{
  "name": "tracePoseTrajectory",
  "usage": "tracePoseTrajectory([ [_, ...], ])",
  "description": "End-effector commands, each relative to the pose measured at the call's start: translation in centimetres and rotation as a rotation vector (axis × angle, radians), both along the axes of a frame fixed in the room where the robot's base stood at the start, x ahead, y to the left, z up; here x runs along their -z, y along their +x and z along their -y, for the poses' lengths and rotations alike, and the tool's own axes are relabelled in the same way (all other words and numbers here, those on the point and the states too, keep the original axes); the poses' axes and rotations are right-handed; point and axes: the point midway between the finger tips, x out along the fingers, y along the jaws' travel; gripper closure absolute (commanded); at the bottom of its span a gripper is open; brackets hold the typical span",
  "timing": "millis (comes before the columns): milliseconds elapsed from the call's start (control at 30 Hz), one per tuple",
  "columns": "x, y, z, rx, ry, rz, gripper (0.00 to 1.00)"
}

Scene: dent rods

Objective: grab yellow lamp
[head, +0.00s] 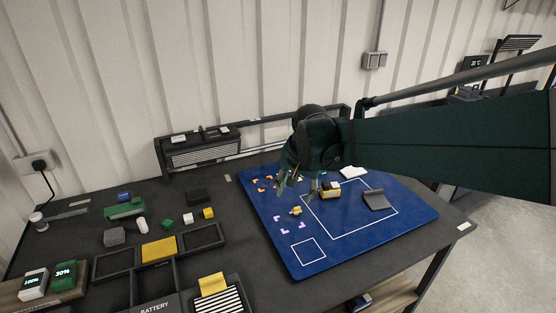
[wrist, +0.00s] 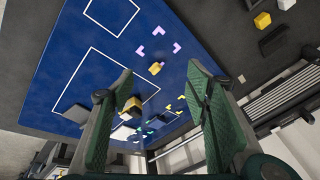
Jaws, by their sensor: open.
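A yellow object with a dark and white top (head: 331,190) sits on the blue mat (head: 350,245), beside the white square outline; it may be the lamp. It also shows in the wrist view (wrist: 132,106), partly behind the left finger. A smaller yellow piece (head: 296,210) lies nearer the mat's left side; in the wrist view it appears between the fingertips (wrist: 155,68). I cannot tell for sure which one is the lamp. My gripper (head: 297,186) is open and empty above the mat, fingers pointing down; in the wrist view its green padded fingers (wrist: 160,73) stand wide apart.
A grey folded piece (head: 376,200) and a white piece (head: 353,172) are to the right. The mat's front is clear.

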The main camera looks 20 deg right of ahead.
Motion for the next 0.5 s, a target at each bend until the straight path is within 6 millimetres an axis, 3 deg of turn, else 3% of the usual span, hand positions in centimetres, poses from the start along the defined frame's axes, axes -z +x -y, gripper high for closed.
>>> tracePoseTrajectory([
  [500,0.6,6.0,6.8,0.291,0.085,-0.083,0.52],
])
